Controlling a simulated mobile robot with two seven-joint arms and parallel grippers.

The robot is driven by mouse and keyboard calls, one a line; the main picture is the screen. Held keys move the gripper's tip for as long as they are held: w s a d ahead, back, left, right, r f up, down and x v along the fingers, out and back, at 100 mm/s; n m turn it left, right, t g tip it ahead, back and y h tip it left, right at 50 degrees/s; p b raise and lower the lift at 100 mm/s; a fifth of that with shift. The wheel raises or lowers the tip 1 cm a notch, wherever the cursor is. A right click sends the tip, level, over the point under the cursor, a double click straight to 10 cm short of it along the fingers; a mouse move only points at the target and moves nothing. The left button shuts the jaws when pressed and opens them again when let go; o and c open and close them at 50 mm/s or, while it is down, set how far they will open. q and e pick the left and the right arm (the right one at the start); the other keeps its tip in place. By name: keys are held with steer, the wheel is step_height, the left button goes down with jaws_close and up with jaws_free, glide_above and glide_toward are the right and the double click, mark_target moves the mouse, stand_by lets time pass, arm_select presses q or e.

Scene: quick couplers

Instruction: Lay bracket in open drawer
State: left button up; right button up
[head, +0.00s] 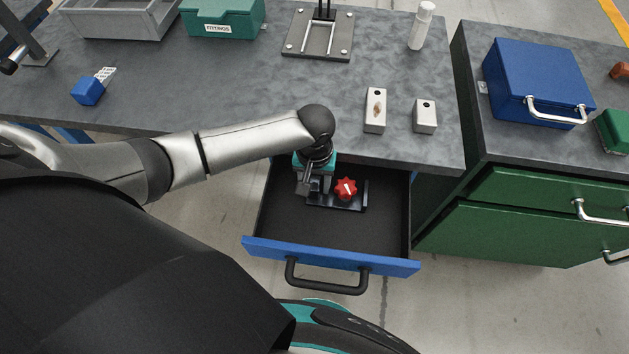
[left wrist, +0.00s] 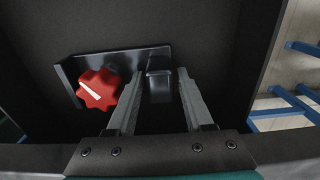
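The bracket (head: 357,203), a dark plate with a red star-shaped knob (head: 345,189), is inside the open blue-fronted drawer (head: 330,252). It looks flat on the drawer floor. In the left wrist view the bracket (left wrist: 122,60) shows its red knob (left wrist: 98,90) left of the fingers and a black block (left wrist: 160,85) between them. My left gripper (head: 314,190) reaches down into the drawer at the bracket's left end. Its fingers (left wrist: 160,92) are apart on either side of the block, with narrow gaps. My right gripper is not in view.
The workbench (head: 240,85) above the drawer holds two pale blocks (head: 375,110), a white bottle (head: 421,26) and a metal stand (head: 318,40). A green cabinet (head: 520,215) stands right of the drawer. The front of the drawer floor is clear.

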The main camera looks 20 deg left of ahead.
arm_select(q)
steer(key=shift+o, duration=1)
steer(key=shift+r, duration=0.1)
step_height(320, 180, up, 12)
steer(key=p, duration=0.4)
